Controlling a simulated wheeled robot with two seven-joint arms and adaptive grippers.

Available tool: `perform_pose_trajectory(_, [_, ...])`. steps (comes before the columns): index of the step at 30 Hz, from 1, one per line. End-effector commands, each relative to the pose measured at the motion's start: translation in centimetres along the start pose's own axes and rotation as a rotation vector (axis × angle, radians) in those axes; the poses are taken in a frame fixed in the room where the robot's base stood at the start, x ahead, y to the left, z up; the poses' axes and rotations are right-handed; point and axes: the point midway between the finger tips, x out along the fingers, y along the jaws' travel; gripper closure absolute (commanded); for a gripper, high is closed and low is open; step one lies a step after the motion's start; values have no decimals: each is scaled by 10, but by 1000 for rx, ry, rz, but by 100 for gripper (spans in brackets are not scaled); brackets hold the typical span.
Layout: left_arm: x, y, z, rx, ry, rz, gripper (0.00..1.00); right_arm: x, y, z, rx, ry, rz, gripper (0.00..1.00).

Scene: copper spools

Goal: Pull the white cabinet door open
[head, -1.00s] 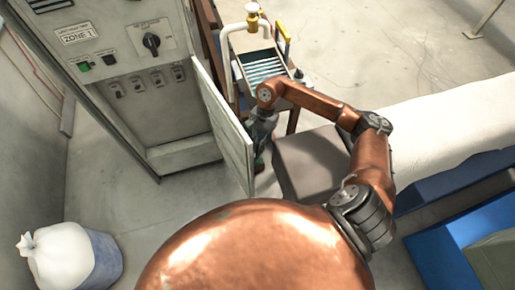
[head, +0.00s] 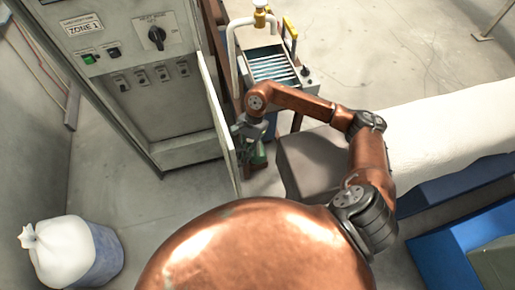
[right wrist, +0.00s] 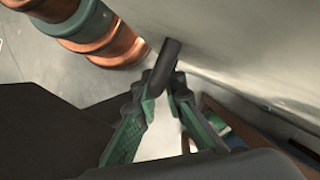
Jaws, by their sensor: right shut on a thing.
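The white cabinet door (head: 220,118) stands out from the right side of the grey-white cabinet (head: 125,90) and shows nearly edge-on in the head view. Its pale face (right wrist: 235,45) fills the upper right of the right wrist view. My right gripper (head: 252,140) is at the door's right side, near its free end. In the right wrist view its green-padded fingers (right wrist: 162,98) are shut on a dark, bar-like handle (right wrist: 168,62) beside the door face. The far end of the handle's mounting is hard to make out. My left gripper is out of view.
A small machine (head: 272,68) with pipes and a slatted top stands behind my right arm. A dark grey box (head: 310,165) is right of the gripper. A bin with a white bag (head: 65,250) stands at lower left. The floor before the cabinet is clear.

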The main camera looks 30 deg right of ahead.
Motion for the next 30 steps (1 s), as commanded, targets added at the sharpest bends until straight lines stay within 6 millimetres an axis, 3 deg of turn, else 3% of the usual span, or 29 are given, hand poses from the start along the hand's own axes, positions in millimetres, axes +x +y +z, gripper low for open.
perform_pose_trajectory(5, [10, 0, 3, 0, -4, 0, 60, 8, -13, 18, -3, 1, -3, 100])
perform_pose_trajectory(14, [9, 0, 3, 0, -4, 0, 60, 8, -13, 20, 0, 2, -2, 100])
perform_pose_trajectory(15, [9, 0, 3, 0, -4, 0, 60, 8, -13, 20, 0, 2, -2, 89])
perform_pose_trajectory(22, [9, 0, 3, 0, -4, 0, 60, 8, -13, 20, 0, 2, -1, 73])
perform_pose_trajectory(30, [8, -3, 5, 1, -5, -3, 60, 7, -13, 20, -1, 1, -1, 73])
